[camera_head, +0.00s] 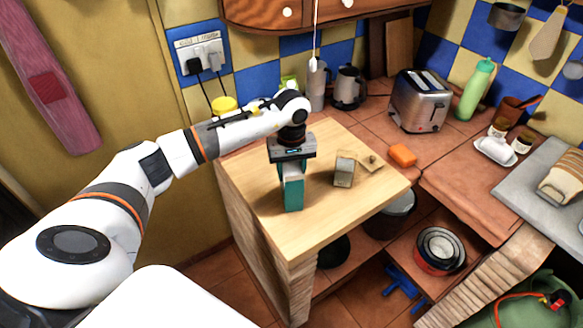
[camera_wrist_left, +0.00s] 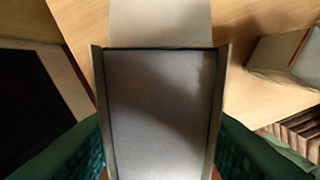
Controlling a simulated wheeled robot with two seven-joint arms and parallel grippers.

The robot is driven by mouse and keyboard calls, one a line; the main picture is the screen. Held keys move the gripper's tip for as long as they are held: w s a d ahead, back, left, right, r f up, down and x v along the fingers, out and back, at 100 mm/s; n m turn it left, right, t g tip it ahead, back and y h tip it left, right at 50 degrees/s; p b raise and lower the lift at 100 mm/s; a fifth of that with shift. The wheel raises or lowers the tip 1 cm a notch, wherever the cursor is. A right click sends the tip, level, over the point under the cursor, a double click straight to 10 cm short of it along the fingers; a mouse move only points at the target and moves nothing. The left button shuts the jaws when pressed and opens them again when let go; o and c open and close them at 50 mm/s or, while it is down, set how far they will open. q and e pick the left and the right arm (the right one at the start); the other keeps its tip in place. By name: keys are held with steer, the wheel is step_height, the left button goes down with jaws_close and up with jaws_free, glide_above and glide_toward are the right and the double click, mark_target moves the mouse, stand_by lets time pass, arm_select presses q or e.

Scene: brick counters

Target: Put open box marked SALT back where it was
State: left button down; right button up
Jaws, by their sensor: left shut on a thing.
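My left gripper (camera_head: 291,165) is shut on an open box (camera_head: 293,196), over the near-left part of the light wooden counter top (camera_head: 262,222). In the left wrist view I look down into the grey inside of the open box (camera_wrist_left: 160,110). Its pale flap (camera_wrist_left: 160,22) stands out at the far side, and teal finger parts show on both sides. No SALT lettering is readable. I cannot tell whether the box's bottom touches the counter. My right gripper is not in view.
The counter's front part is bare.

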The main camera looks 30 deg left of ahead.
arm_select(q)
steer(key=shift+f, duration=0.1)
steer(key=c, duration=0.7)
jaws_free()
steer(key=shift+r, duration=0.25)
step_height(320, 180, up, 12)
steer(key=b, duration=0.3)
steer(key=shift+f+b, duration=0.1)
steer(key=shift+b, duration=0.25)
